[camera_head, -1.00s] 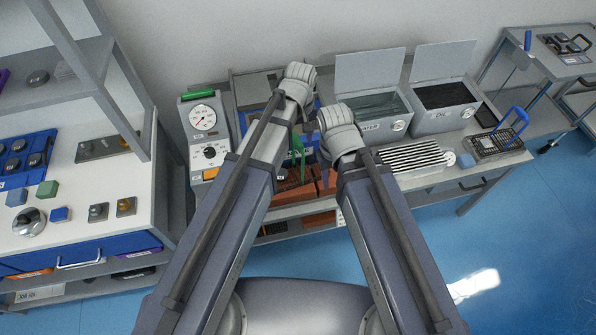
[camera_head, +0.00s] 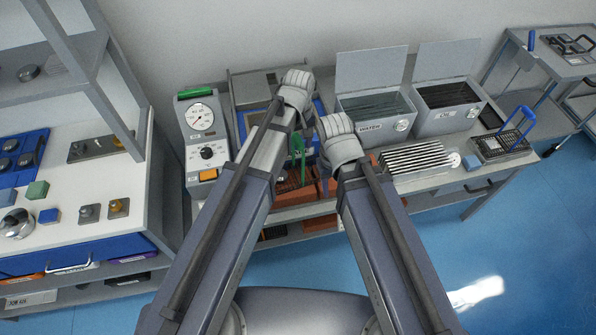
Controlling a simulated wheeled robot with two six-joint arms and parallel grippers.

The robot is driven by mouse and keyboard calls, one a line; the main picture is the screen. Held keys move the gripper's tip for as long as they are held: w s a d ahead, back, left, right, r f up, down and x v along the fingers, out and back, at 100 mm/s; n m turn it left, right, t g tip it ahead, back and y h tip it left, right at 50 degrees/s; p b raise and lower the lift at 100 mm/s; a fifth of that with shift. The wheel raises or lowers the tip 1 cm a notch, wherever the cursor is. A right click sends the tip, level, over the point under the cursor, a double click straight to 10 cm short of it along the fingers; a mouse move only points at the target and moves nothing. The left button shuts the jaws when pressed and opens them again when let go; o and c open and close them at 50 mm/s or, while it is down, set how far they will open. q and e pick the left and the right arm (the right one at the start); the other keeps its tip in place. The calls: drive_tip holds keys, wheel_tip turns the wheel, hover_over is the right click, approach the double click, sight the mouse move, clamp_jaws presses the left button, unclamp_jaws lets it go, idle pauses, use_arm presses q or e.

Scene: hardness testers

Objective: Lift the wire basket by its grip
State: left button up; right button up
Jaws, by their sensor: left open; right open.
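The wire basket (camera_head: 500,144) is a dark, flat, shallow basket with an upright blue grip (camera_head: 518,124). It sits at the right end of the long grey bench. My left gripper (camera_head: 298,80) is open over the middle of the bench, far left of the basket. My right gripper (camera_head: 335,124) is open, a little lower and nearer the basket, but still well left of it. Both grippers are seen from behind, so their fingertips are partly hidden. Neither touches the basket.
Two lidded tanks, WATER (camera_head: 373,108) and OIL (camera_head: 446,104), stand behind a ribbed rack (camera_head: 418,158) left of the basket. A dial tester (camera_head: 204,135) stands at left. A side cart (camera_head: 548,58) is at back right. Blue floor (camera_head: 545,225) is clear in front.

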use_arm(q)
wheel_tip(320, 180, down, 3)
drive_tip(key=shift+a+f+b, duration=0.1)
drive_tip(key=shift+f+b, duration=0.05)
drive_tip(key=shift+b, duration=0.95)
clamp_jaws()
idle(0.5)
